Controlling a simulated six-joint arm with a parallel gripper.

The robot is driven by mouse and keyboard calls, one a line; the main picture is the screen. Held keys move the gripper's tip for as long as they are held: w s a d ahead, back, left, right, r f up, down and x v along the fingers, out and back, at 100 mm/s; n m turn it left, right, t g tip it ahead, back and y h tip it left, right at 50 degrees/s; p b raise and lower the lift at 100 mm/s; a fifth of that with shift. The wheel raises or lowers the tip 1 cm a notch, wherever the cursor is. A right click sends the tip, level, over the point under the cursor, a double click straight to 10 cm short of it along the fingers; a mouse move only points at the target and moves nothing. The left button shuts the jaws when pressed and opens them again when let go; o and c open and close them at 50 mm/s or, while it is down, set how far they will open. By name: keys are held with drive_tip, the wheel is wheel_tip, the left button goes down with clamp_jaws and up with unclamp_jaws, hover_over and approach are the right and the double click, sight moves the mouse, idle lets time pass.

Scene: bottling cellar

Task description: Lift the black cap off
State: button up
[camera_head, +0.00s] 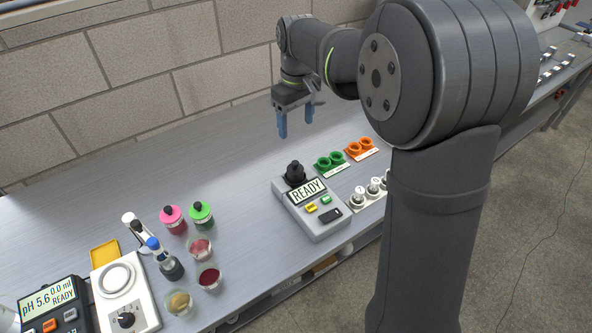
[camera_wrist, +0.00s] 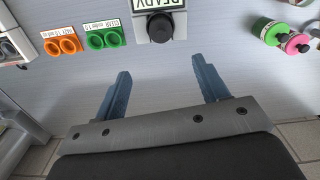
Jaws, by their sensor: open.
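The black cap (camera_head: 295,172) sits on the back end of a grey meter (camera_head: 316,222) whose display reads READY. In the wrist view the black cap (camera_wrist: 160,27) shows at the top middle, beyond my fingertips and between their lines. My gripper (camera_head: 296,122) is open and empty, held above the bench behind the cap. Its two blue fingers also show spread apart in the wrist view (camera_wrist: 162,78). Nothing is between them, and they do not touch the cap.
Green holders (camera_head: 329,162) and orange holders (camera_head: 360,149) lie right of the meter, with small silver-topped vials (camera_head: 373,187) nearer. Glass beakers (camera_head: 209,277), bottles with pink (camera_head: 172,214) and green caps (camera_head: 201,211), a stirrer (camera_head: 118,286) and a pH meter (camera_head: 50,305) stand left. A block wall runs behind.

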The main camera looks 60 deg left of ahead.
sight(296, 162)
drive_tip(key=f, duration=1.6)
drive_tip(key=shift+s+d, duration=0.1)
drive_tip(key=shift+s, duration=0.1)
drive_tip(key=shift+r, duration=0.1)
drive_tip(key=c, duration=1)
